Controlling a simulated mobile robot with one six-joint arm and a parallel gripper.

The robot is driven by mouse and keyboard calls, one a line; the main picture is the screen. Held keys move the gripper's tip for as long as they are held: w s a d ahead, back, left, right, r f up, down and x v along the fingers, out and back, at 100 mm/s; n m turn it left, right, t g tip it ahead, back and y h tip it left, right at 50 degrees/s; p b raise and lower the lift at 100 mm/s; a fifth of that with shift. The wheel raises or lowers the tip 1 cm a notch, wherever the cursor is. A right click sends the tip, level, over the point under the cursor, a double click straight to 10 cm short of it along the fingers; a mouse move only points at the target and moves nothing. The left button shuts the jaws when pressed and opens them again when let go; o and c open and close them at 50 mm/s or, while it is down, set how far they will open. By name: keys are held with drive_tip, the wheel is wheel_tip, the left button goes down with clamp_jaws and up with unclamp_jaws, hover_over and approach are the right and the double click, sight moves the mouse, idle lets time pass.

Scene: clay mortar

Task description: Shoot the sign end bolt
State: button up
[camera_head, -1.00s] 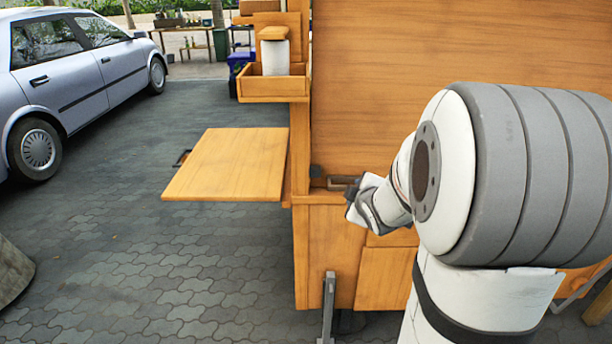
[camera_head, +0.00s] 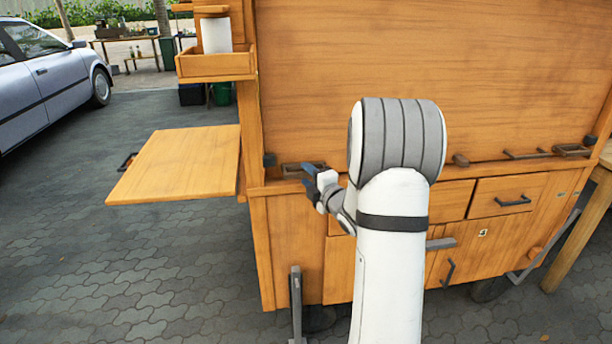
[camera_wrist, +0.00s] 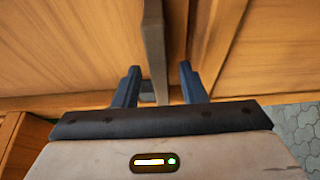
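A dark metal bolt fitting (camera_head: 302,167) sits on the ledge at the left end of the cart's big wooden panel (camera_head: 420,60). I take it for the sign end bolt; my gripper partly hides it. My gripper (camera_head: 312,178) is right at this fitting in the head view. In the wrist view my gripper (camera_wrist: 160,84) has its two dark blue fingers apart. A grey metal bar (camera_wrist: 153,45) runs down toward the gap between them, with a small grey piece (camera_wrist: 147,98) behind. I cannot tell whether the fingers touch the bar.
More metal fittings (camera_head: 525,154) lie along the ledge to the right. A wooden side shelf (camera_head: 178,165) sticks out left of the cart. Drawers with handles (camera_head: 513,201) are below the ledge. A wooden table (camera_head: 597,190) stands at the right. Paving (camera_head: 100,260) is open at the left.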

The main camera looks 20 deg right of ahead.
drive_tip(key=shift+w+a, duration=0.1)
drive_tip(key=shift+w, duration=0.6)
clamp_jaws()
